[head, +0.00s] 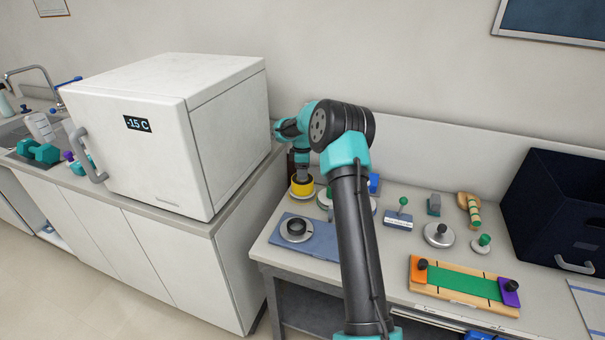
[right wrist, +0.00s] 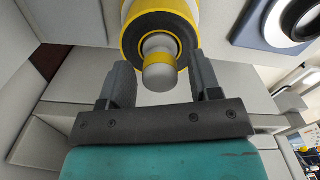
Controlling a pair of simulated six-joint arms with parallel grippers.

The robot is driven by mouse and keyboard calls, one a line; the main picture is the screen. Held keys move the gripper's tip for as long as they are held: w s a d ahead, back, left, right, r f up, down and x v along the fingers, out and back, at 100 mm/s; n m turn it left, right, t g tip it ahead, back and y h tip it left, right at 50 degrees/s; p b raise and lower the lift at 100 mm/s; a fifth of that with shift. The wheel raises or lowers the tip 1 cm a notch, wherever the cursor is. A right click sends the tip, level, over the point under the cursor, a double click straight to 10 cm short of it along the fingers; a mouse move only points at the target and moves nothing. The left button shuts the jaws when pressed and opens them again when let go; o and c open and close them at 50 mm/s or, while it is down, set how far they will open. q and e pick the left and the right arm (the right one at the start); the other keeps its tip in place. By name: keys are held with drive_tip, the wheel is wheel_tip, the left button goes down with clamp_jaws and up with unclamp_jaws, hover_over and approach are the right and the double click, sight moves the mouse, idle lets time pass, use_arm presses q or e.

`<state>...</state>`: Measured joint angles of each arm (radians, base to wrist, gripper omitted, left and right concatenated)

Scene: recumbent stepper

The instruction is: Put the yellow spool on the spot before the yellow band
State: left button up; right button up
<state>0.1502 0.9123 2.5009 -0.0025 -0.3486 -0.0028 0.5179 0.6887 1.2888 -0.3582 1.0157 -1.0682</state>
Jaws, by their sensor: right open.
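The yellow spool (head: 302,188) stands at the back left of the bench on a pale round base. In the right wrist view it shows as a yellow ring (right wrist: 130,38) with a dark inner face and a pale knob at its middle. My right gripper (head: 303,176) points down over the spool. Its two fingers (right wrist: 153,75) are open, one on each side of the knob, and grip nothing visibly. I cannot make out a yellow band with a spot before it on the bench. My left gripper is not in view.
A white freezer (head: 165,130) stands left. My right arm hides mid-bench.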

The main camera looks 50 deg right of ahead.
wheel_tip(320, 180, up, 11)
drive_tip(key=shift+f, duration=0.15)
drive_tip(key=shift+a, duration=0.1)
idle(0.7)
drive_tip(key=s+a+f+m+g+y, duration=0.1)
drive_tip(key=s+a+f+m, duration=0.15)
drive_tip(key=a, duration=1.25)
drive_tip(key=s+a+f+m+y, duration=0.1)
drive_tip(key=a+f+y, duration=0.15)
drive_tip(key=a, duration=1.15)
drive_tip(key=s+a+f+m, duration=0.1)
drive_tip(key=s+a+f, duration=0.35)
drive_tip(key=f, duration=0.45)
drive_tip(key=s+a+f+m, duration=0.25)
drive_tip(key=a+f, duration=0.35)
drive_tip(key=f, duration=0.4)
drive_tip(key=s+a+f+m+t, duration=0.1)
drive_tip(key=s+a+f+m, duration=0.2)
drive_tip(key=s+f, duration=0.7)
drive_tip(key=s+a, duration=0.2)
drive_tip(key=s, duration=0.1)
drive_tip(key=shift+t, duration=0.4)
drive_tip(key=shift+s, duration=0.1)
